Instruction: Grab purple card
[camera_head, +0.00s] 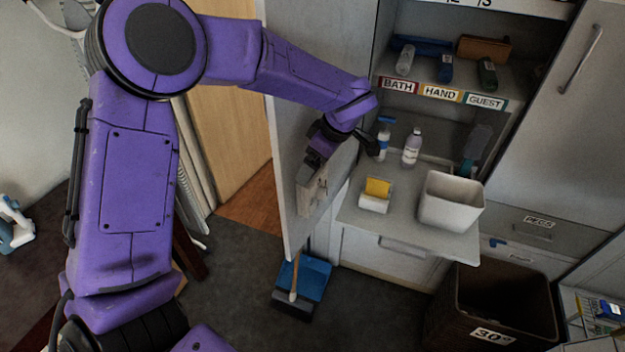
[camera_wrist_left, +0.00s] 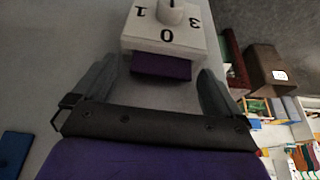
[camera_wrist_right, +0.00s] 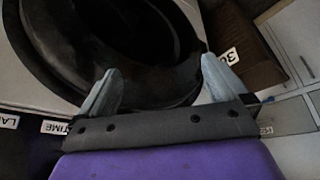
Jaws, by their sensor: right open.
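The purple card (camera_wrist_left: 161,67) sticks out of a white box with a knob and the marks 1, 0 and 3 (camera_wrist_left: 165,40) in the left wrist view. In the head view this box (camera_head: 311,193) is on the inner face of the open cabinet door. My left gripper (camera_wrist_left: 157,66) is open, its fingers on either side of the card and apart from it. In the head view the gripper is just above the box and partly hidden by my arm. My right gripper (camera_wrist_right: 160,64) is open and empty in front of a dark round machine door (camera_wrist_right: 125,50).
The open cabinet door (camera_head: 290,130) is beside my left gripper. A shelf right of it holds a white bin (camera_head: 452,203), a yellow block in a white holder (camera_head: 375,200) and bottles. A brown basket (camera_head: 490,305) and blue dustpan (camera_head: 305,277) stand on the floor.

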